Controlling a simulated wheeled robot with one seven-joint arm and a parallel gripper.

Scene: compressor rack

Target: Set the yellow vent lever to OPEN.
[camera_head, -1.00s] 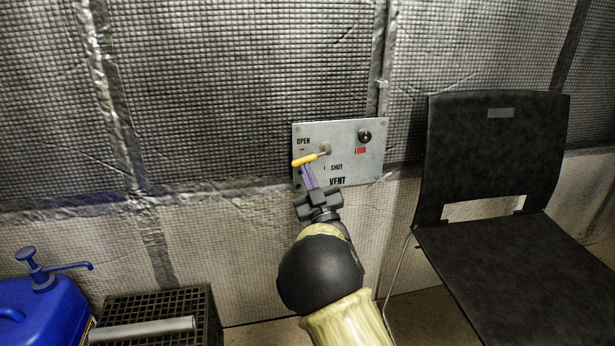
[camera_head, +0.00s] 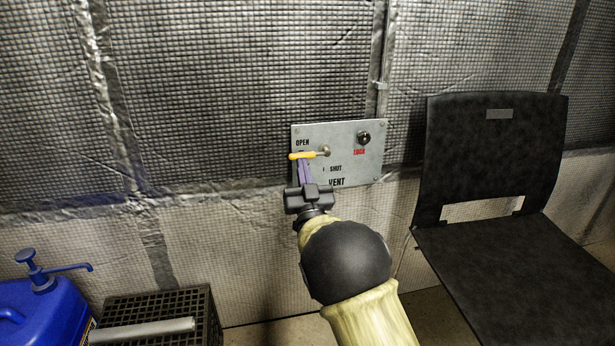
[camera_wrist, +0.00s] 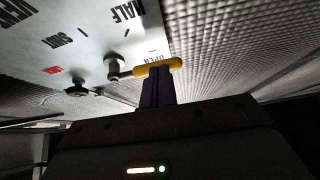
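The yellow vent lever (camera_head: 303,155) sticks out to the left from its pivot on the grey vent panel (camera_head: 357,166), nearly level and just below the OPEN label. In the wrist view the yellow lever grip (camera_wrist: 158,67) lies across the tips of my purple fingers, by the OPEN print. My gripper (camera_head: 304,170) reaches up from below and its fingertips touch the lever. The fingers look close together, but whether they clamp the lever or only press on it is hidden.
A black lock knob (camera_head: 364,138) with a red LOCK label is at the panel's upper right. A black chair (camera_head: 495,160) stands right. A blue jug (camera_head: 40,300) and a black crate (camera_head: 160,308) are at lower left. The quilted wall surrounds the panel.

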